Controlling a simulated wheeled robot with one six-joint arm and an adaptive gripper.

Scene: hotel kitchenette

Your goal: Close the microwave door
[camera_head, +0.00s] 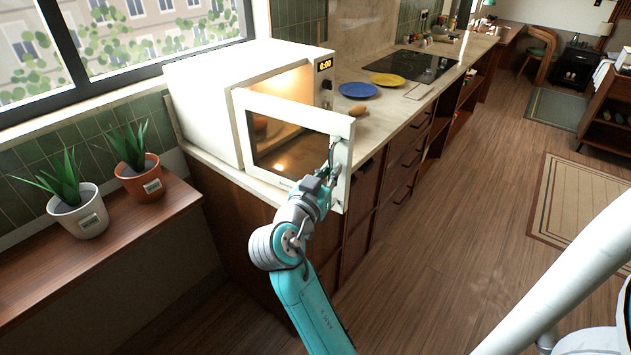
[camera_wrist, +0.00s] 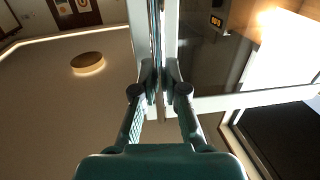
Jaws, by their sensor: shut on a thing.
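The white microwave (camera_head: 215,95) stands on the counter at the left, its inside lit and its display glowing. Its door (camera_head: 243,112) stands open, swung out toward the front, with a dark window in a white frame. My gripper (camera_head: 333,172) is at the free edge of the door, at the handle side. In the wrist view my gripper (camera_wrist: 160,88) has its two fingers closed around the upright door handle (camera_wrist: 156,35). The part of the handle between the fingers is mostly hidden.
A blue plate (camera_head: 357,90), a yellow plate (camera_head: 388,80) and a brown bread-like item (camera_head: 358,110) lie on the counter right of the microwave. Two potted plants (camera_head: 78,210) (camera_head: 138,180) stand on a lower wooden shelf at the left. The wooden floor (camera_head: 460,230) in front is clear.

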